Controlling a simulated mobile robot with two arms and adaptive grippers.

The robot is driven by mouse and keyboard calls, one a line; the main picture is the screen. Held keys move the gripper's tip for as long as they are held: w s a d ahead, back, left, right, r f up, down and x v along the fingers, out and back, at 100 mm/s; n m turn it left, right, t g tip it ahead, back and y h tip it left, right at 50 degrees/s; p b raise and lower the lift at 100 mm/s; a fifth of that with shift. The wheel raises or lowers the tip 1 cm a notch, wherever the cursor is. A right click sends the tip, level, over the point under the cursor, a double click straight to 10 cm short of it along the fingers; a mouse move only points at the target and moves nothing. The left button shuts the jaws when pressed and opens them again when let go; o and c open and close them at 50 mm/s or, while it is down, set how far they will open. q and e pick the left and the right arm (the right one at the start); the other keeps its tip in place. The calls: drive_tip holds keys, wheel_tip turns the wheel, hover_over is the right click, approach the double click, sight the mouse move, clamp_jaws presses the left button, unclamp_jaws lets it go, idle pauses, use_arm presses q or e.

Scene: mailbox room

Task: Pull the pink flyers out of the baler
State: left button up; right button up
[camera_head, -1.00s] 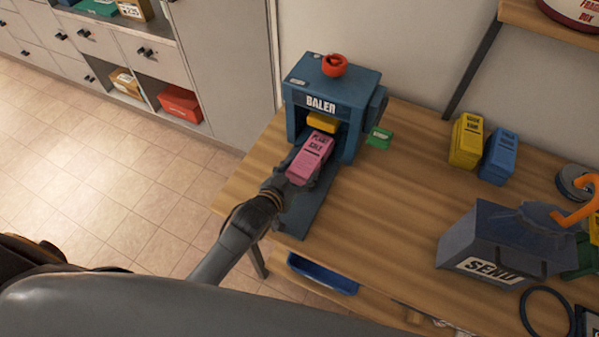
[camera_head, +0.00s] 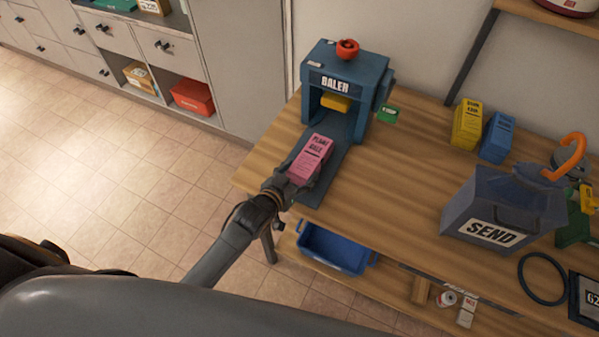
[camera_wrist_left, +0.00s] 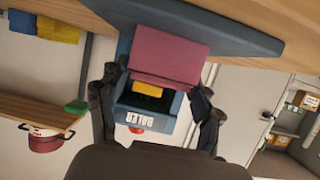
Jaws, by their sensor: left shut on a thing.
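The blue baler (camera_head: 349,82) stands at the back left of the wooden table, with a red knob on top and a yellow block (camera_head: 335,102) inside its opening. The pink flyers (camera_head: 311,157), a printed bundle, are over the baler's flat front tray (camera_head: 333,170), outside the opening. My left gripper (camera_head: 290,186) is shut on the near end of the bundle. In the left wrist view the pink flyers (camera_wrist_left: 168,60) sit between the two fingers, with the baler (camera_wrist_left: 150,115) beyond. Whether the bundle touches the tray is unclear. My right gripper is not in view.
A green tag (camera_head: 387,114) is at the baler's right side. Yellow (camera_head: 467,124) and blue (camera_head: 497,138) bundles stand by the wall. A grey SEND bag (camera_head: 500,215) is at the right. A blue bin (camera_head: 335,250) is below the tabletop. The middle of the table is clear.

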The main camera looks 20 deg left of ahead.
use_arm(q)
drive_tip(key=shift+s, duration=0.1)
idle(0.3)
drive_tip(key=o, duration=1.6)
drive_tip(key=v, duration=1.1)
drive_tip(key=shift+s+a+r, duration=0.1)
drive_tip(key=shift+s+a, duration=0.05)
drive_tip(key=shift+s, duration=0.25)
